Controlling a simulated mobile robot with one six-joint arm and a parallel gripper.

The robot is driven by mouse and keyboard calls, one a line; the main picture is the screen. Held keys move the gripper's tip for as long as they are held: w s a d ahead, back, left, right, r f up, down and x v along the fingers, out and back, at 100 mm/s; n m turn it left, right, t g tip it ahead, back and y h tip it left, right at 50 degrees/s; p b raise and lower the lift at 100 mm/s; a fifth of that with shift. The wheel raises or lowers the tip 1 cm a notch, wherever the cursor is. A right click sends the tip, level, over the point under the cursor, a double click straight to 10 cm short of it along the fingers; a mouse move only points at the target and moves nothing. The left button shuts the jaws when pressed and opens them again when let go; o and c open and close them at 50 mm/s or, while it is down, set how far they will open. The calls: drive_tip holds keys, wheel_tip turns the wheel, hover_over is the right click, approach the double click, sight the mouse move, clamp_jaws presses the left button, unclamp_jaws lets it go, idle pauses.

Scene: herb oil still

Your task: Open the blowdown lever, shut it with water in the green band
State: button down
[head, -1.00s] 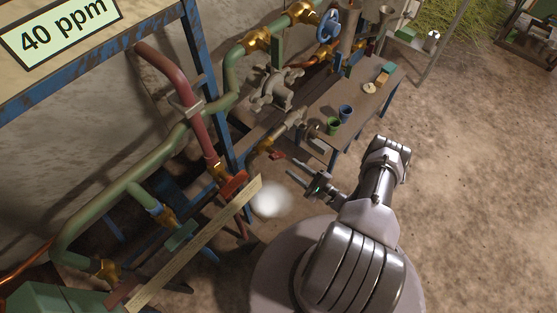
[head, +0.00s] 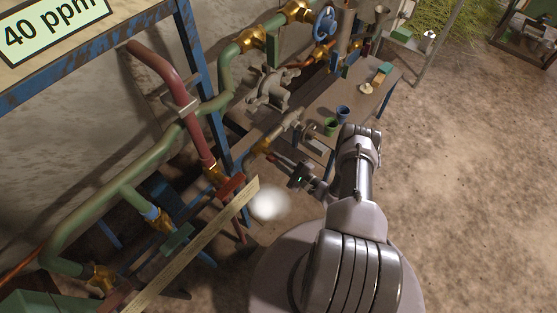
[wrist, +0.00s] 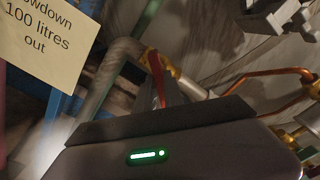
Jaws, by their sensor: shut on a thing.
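The blowdown lever is a thin red handle (wrist: 156,76) by a brass fitting at the end of a grey-green pipe in the wrist view. In the head view my gripper (head: 277,159) reaches left to this spot beside the pipe end. It is shut on the red lever; the jaws hide most of the grip. A pale note (wrist: 40,38) in the wrist view reads "...owdown 100 litres out", its left edge cut off. I cannot make out a water level or a green band in either view.
Red and green pipes (head: 172,80) run along the wall at left. A bench with a green cup (head: 330,127) and a blue cup (head: 343,113) stands behind. Floor at right is clear.

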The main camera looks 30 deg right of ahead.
drive_tip(key=m+b, duration=0.4)
drive_tip(key=m, duration=0.5)
drive_tip(key=shift+m, duration=0.7)
idle(0.5)
drive_tip(key=c, duration=1.5)
unclamp_jaws()
drive_tip(key=shift+o, duration=0.2)
drive_tip(key=p+v, duration=0.4)
drive_tip(key=v, duration=1.3)
drive_tip(key=shift+s, duration=0.2)
